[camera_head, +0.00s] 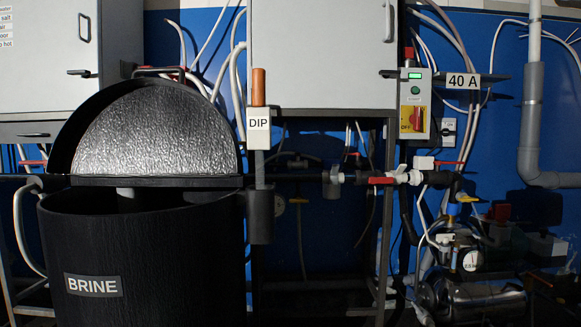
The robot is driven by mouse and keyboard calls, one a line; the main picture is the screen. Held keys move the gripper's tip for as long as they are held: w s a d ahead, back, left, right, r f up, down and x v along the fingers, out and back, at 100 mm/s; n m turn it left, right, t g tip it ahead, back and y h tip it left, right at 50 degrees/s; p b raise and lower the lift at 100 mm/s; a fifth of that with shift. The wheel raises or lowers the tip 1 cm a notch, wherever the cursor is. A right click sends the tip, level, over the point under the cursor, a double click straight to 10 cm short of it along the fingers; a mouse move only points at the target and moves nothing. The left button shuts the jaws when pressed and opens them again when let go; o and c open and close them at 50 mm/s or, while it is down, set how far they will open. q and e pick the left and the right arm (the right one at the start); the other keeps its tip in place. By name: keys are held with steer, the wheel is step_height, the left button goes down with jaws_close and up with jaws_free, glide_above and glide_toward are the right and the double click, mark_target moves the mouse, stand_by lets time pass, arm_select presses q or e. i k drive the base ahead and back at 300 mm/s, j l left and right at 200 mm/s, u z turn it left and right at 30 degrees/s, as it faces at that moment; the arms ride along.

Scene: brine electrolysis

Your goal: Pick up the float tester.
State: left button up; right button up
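What looks like the float tester (258,90) stands upright at the right side of the black brine tank. It has a copper-brown handle on top, a white block marked DIP below it and a thin grey stem. The stem runs down to a black holder (261,218) on the tank's side, which hides its lower end. Neither of my grippers is in view.
The BRINE tank (150,265) has its half-round lid (158,135) raised. A grey cabinet (320,50) is close behind the handle. Pipes with a red-handled valve (383,180) run right of the holder. A 40 A switch box (414,103) and pump (470,285) are farther right.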

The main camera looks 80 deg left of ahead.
mark_target(259, 117)
steer(key=i+u, duration=0.25)
steer(key=u, duration=0.2)
steer(key=i+u, duration=0.25)
steer(key=u, duration=0.15)
steer(key=i+u, duration=0.25)
steer(key=u, duration=0.2)
steer(key=i+l+u, duration=0.2)
steer(key=u, duration=0.2)
steer(key=i+l+u, duration=0.2)
steer(key=u, duration=0.25)
steer(key=i+u, duration=0.15)
steer(key=u, duration=0.25)
steer(key=i+u, duration=0.15)
steer(key=u, duration=0.25)
steer(key=i+l+u, duration=0.15)
steer(key=u, duration=0.25)
steer(key=i+l+u, duration=0.1)
steer(key=u, duration=0.3)
steer(key=i+l+u, duration=0.1)
steer(key=l+u, duration=0.15)
steer(key=u, duration=0.15)
